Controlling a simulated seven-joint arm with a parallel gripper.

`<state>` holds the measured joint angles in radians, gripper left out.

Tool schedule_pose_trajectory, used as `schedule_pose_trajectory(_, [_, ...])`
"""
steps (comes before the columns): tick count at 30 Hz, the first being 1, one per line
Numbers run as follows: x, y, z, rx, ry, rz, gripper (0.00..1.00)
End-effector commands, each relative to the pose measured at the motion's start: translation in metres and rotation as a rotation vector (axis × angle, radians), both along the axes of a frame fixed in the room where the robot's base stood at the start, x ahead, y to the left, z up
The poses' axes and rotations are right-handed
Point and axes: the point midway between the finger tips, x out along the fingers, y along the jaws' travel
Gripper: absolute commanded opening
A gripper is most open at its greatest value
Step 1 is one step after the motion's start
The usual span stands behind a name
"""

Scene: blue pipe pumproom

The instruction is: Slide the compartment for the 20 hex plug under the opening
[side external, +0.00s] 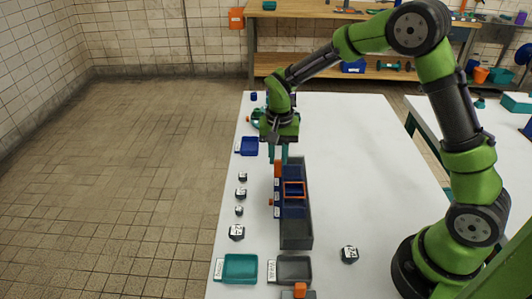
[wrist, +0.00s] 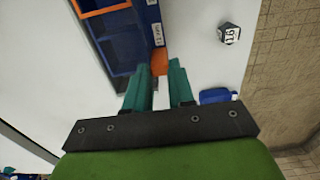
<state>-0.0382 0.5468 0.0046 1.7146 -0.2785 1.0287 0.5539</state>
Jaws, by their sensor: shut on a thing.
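A blue slider (side external: 292,211) with open compartments sits in a long dark grey channel (side external: 297,242) on the white table. The slider also shows at upper left in the wrist view (wrist: 122,57), with white labels along its side, too small to read surely. An orange frame (side external: 294,182) around an opening lies over it; a corner of the frame shows in the wrist view (wrist: 100,8). My gripper (side external: 284,158) is at the far end of the slider. In the wrist view its teal fingers are shut on an orange tab (wrist: 159,62) at the slider's end.
Several small dark plugs with white labels (side external: 236,232) stand left of the channel; another (side external: 349,254) stands right. A blue tray (side external: 249,146), a teal tray (side external: 240,268) and a grey tray (side external: 294,268) lie around. The table right of the channel is mostly clear.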

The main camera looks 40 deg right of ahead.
Motion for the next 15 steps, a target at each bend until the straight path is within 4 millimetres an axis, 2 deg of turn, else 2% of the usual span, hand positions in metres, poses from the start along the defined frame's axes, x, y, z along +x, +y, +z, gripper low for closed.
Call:
schedule_pose_trajectory(7, [0.002,-0.002,0.000,-0.001,-0.001,-0.001,0.00])
schedule_pose_trajectory(15, [0.022,-0.022,0.000,0.000,-0.001,-0.002,0.00])
